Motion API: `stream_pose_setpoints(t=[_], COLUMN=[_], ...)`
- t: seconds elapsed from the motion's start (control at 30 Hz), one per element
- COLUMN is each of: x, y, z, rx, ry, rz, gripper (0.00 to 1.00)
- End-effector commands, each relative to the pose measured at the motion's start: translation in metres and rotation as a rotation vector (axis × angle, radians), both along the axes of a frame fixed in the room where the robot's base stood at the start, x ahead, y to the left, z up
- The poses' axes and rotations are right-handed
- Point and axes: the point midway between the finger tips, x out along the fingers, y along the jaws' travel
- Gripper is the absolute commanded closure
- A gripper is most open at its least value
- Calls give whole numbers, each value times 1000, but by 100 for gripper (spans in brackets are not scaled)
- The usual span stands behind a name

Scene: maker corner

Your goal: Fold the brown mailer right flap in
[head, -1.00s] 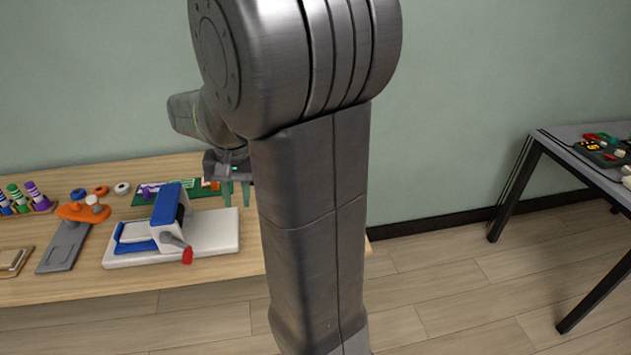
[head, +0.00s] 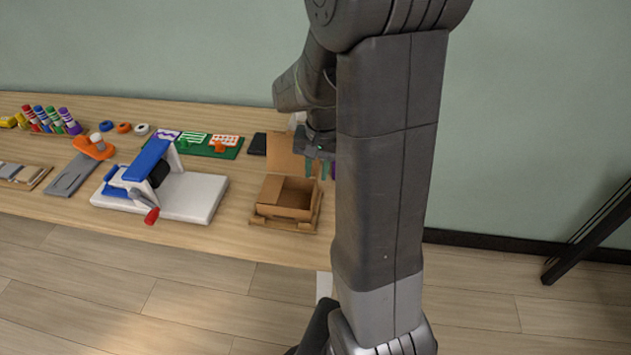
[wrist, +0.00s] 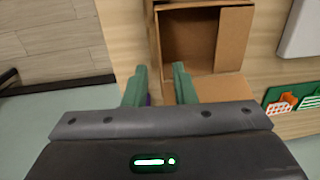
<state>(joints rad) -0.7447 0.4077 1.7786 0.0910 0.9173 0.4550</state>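The brown mailer (head: 287,211) is an open-topped cardboard box on the wooden table, left of my arm in the head view. A panel (head: 288,153) stands out from its far side. In the wrist view the mailer (wrist: 200,45) is at the top, with a wide panel (wrist: 232,40) along its right side and the far panel (wrist: 220,88) below it. The right flap is not clearly distinguishable. My gripper (wrist: 159,72) is open and empty, its green fingers apart beside the mailer's far right corner. In the head view my gripper (head: 325,168) is partly hidden by my arm.
A white-based device (head: 195,198) with a blue arm and red-tipped handle stands left of the mailer. A green board (head: 228,152) and a dark flat item (head: 257,144) lie behind. Bare table lies in front of the mailer. The wall is close behind.

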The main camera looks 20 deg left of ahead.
Motion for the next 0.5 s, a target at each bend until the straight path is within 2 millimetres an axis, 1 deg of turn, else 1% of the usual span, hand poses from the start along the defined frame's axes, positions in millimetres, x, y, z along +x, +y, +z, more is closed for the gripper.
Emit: stream_pose_setpoints(t=[0.03, 0.2, 0.33, 0.5], x=[-1, -1, -1, -1], y=[0, 2, 3, 3], z=[-11, -33, -41, -43], rx=[-3, -1, 0, 1], ry=[3, 2, 0, 0], rz=[0, 0, 0, 0], gripper=[76, 76, 76, 76])
